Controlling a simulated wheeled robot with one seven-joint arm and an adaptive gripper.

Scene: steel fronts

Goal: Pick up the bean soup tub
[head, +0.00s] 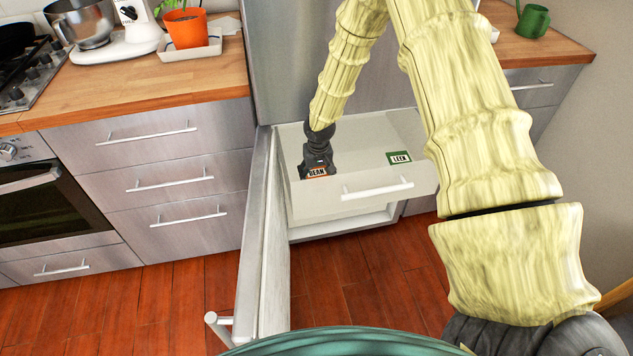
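An orange label reading BEAN (317,173) shows at the left of a pulled-out white drawer (350,205). The body of the bean soup tub is hard to make out against the white drawer. My gripper (317,168) points down into the drawer, right at the BEAN label, and partly covers it. Its fingers are dark and small here, so I cannot tell whether they are open or shut, or whether they touch the tub. A green label reading LEEK (399,158) shows at the drawer's right side.
A tall steel door (262,230) stands open just left of the drawer. The drawer front has a bar handle (378,190). Steel drawers and a wooden counter (150,75) with a mixer (85,22) and an orange pot (186,28) lie left. The wooden floor is clear.

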